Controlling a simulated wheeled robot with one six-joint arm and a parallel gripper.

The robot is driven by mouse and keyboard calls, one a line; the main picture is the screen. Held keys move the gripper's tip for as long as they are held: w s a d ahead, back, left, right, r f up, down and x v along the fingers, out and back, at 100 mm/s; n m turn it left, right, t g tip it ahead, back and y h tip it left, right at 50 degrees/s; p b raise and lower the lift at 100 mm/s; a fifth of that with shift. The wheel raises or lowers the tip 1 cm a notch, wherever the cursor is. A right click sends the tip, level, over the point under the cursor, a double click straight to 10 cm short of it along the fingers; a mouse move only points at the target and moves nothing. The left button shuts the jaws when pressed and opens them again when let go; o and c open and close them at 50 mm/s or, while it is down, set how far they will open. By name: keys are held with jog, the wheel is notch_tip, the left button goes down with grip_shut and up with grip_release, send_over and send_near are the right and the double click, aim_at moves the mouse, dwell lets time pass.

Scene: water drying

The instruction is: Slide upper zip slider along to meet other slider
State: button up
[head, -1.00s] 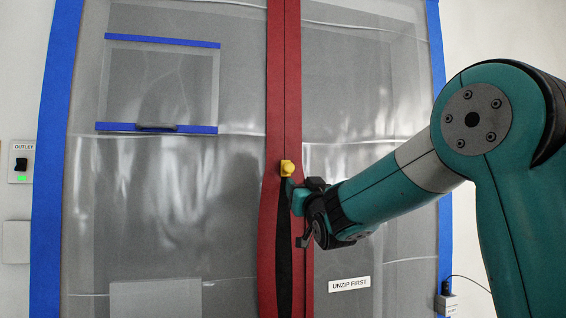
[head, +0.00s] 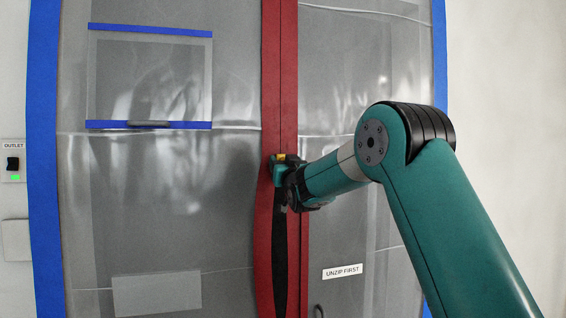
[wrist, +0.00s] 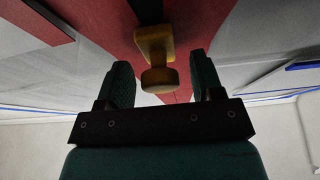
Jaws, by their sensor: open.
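The upper zip slider (head: 281,157) is yellow and sits on the red zip strip (head: 279,70), at the top of the dark open gap (head: 280,255). My gripper (head: 279,168) is at the slider and partly covers it in the head view. In the wrist view the slider (wrist: 157,48) shows its knob between the two green fingers of my gripper (wrist: 162,72). The fingers are open, with a gap on both sides of the knob. I cannot make out the other slider.
A translucent plastic sheet (head: 180,220) edged with blue tape (head: 43,150) fills the doorway. A flap window with blue strips (head: 150,80) is at upper left. An "UNZIP FIRST" label (head: 342,271) is at lower right. An outlet switch (head: 13,163) is on the left wall.

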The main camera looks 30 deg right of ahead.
grip_shut()
notch_tip(320, 180, down, 51)
jog(key=b, duration=5.1)
jog(key=shift+r, duration=0.1)
grip_release()
jog(key=shift+r, duration=0.1)
jog(key=b+v, duration=0.3)
jog(key=v, duration=1.4)
jog(key=shift+s, duration=0.2)
jog(key=shift+a, duration=0.1)
